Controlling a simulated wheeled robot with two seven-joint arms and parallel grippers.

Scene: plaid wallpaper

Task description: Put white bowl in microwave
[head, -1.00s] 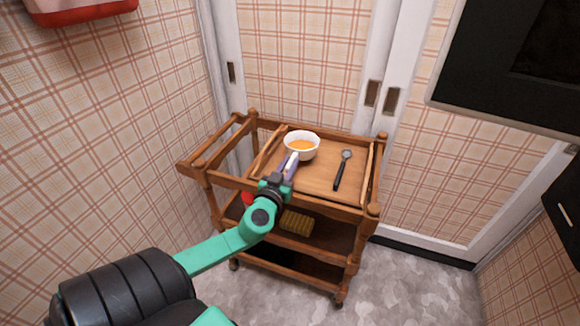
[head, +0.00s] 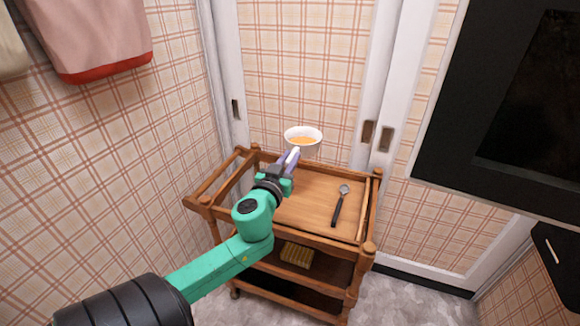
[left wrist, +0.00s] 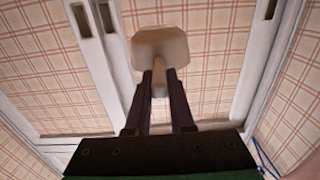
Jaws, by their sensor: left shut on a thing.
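In the left wrist view, a pale piece stands between my dark fingers (left wrist: 160,95) and widens into a blunt-cornered shape, apparently the bowl. A large black-fronted appliance (head: 455,130), apparently the microwave, fills the upper right of the head view and is cut off by the frame. I cannot tell whether it is open. My right gripper is out of view.
A wooden cart (head: 312,203) stands below, with a black-handled spoon (head: 340,206) on its top. A yellow sponge-like block (head: 297,255) lies on a lower shelf. A towel (head: 95,40) hangs on the left wall. White-framed doors (head: 300,75) stand behind the cart.

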